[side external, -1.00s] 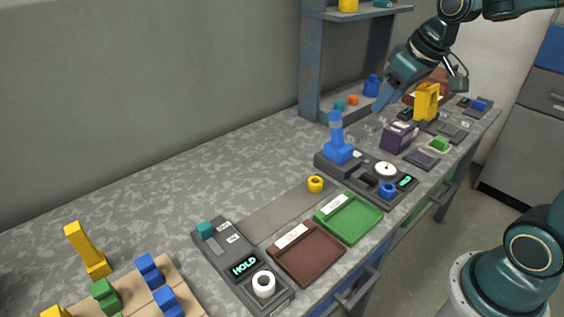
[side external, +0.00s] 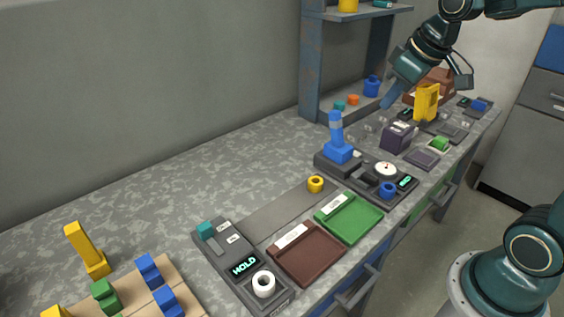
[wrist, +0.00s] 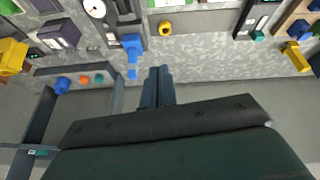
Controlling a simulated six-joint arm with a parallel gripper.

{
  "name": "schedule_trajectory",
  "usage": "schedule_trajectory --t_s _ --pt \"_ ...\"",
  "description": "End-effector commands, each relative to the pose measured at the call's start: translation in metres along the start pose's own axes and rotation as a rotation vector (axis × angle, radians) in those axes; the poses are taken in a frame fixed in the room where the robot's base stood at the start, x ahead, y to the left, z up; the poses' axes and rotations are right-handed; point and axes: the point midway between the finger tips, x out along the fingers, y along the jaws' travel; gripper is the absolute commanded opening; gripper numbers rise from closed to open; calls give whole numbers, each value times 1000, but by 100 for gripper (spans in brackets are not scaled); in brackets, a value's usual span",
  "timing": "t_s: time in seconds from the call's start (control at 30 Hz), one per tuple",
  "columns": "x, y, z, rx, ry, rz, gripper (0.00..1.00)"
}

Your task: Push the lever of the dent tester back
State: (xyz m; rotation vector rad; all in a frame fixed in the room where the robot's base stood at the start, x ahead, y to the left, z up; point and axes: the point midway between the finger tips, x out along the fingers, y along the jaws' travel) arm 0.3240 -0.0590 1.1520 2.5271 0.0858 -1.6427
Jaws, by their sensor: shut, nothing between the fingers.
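The device that looks like the dent tester is a dark base (side external: 331,163) with a round white dial, a small green display and a blue ring. A tall blue lever (side external: 338,138) with a lighter band stands up at its wall side. The lever also shows in the wrist view (wrist: 132,52), left of my fingertips. My gripper (side external: 386,104) is shut and empty. It is up in the air beyond the lever in the side view, apart from it. In the wrist view my gripper (wrist: 158,72) points toward the bench, its fingers together.
A yellow ring (side external: 316,184), a green tray (side external: 350,217) and a brown tray (side external: 306,252) lie nearer the camera. A device reading HOLD (side external: 243,266) has a teal knob. A purple-grey box (side external: 396,138) and a yellow block (side external: 426,103) stand beyond. A shelf post (side external: 310,70) rises behind.

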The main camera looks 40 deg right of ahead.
Motion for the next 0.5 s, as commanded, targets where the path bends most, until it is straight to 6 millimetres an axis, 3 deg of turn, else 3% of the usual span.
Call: schedule_trajectory --t_s 0.5 --pt "35 48 -36 -603 -62 -32 0"
